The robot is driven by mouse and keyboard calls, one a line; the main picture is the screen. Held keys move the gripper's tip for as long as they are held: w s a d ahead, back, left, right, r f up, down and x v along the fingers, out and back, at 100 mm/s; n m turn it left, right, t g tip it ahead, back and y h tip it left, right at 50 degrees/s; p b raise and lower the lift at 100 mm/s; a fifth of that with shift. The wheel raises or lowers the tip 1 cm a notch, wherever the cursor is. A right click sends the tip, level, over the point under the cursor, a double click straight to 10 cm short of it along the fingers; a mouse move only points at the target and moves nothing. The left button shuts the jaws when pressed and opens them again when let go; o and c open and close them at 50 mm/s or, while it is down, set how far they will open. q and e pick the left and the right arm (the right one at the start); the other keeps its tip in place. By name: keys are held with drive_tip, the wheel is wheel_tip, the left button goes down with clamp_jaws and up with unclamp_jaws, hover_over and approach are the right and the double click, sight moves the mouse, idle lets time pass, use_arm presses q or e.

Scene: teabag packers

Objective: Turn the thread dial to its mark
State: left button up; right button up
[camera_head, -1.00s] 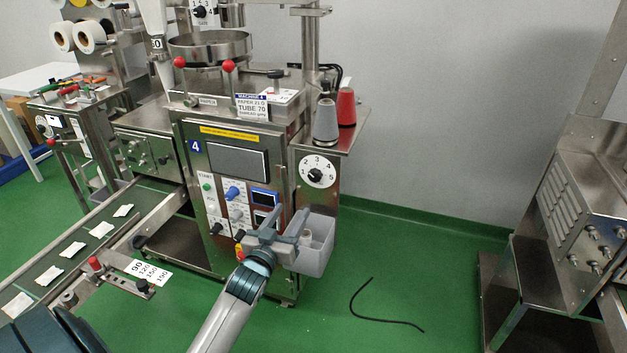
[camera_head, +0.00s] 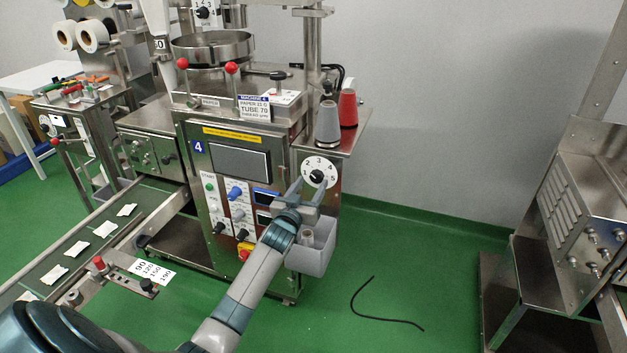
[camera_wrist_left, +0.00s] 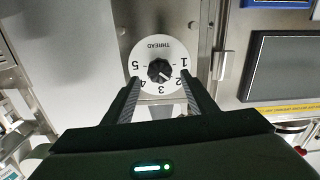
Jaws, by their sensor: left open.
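The thread dial (camera_head: 315,177) is a white round plate with a black knob on the right front of machine 4. In the left wrist view the dial (camera_wrist_left: 147,86) shows upside down, with THREAD and the numbers 1 to 5 around the black knob (camera_wrist_left: 160,70). The knob's white line seems to point toward 2. My left gripper (camera_head: 311,184) is open just in front of the dial. In the wrist view its fingers (camera_wrist_left: 160,84) lie to either side of the knob's lower area, apparently not touching it. My right gripper is out of view.
A grey bin (camera_head: 313,256) hangs below the dial. Thread cones, one grey (camera_head: 328,124) and one red (camera_head: 348,108), stand on a shelf above it. The control panel (camera_head: 240,162) is left of the dial.

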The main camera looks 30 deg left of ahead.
sight(317, 176)
use_arm(q)
drive_tip(key=shift+x, duration=1)
drive_tip(key=shift+w+a, duration=0.15)
drive_tip(key=shift+w, duration=0.25)
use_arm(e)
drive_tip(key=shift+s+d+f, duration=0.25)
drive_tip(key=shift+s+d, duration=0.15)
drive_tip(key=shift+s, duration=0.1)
use_arm(q)
drive_tip(key=c, duration=1.1)
drive_tip(key=shift+o, duration=0.2)
